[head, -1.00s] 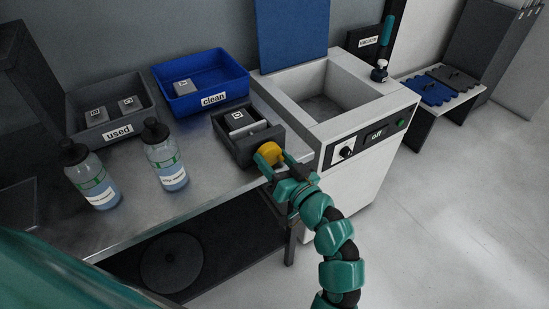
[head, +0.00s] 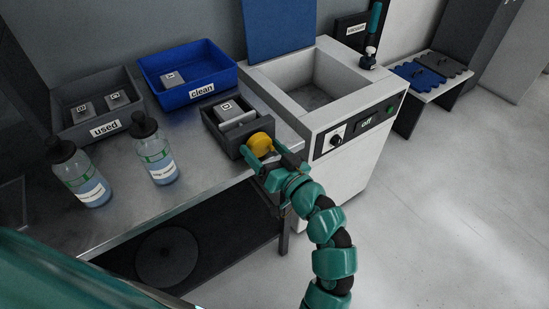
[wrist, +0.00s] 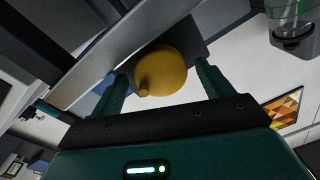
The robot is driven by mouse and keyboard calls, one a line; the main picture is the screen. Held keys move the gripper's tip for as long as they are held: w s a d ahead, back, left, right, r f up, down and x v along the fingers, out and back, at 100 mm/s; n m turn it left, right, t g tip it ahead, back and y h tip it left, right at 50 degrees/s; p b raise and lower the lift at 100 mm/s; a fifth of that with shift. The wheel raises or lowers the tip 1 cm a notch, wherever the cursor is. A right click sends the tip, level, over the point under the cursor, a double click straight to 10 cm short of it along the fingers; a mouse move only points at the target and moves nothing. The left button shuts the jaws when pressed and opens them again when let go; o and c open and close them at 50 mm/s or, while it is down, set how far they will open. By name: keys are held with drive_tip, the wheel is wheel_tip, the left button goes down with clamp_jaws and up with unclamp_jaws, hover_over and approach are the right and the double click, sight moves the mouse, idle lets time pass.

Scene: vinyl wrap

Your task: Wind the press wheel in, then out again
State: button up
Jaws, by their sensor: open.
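The press wheel is a yellow round knob (head: 260,143) on the front of a dark press box (head: 211,128) at the bench edge. A grey block (head: 228,109) with a label sits in the press. My gripper (head: 264,158) is open at the wheel, its fingers to either side. In the wrist view, the yellow wheel (wrist: 165,68) with a small nub lies between and just beyond the fingertips (wrist: 160,78). I cannot tell whether either finger touches it.
Two bottles (head: 84,180) (head: 157,160) stand on the bench at left. Behind them are the grey used bin (head: 75,134) and the blue clean bin (head: 190,96), with blocks inside. A white vacuum unit (head: 340,165) reading "off" stands close right of the press.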

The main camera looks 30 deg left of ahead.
drive_tip(key=p+v, duration=0.4)
drive_tip(key=v, duration=1.3)
drive_tip(key=shift+d, duration=0.2)
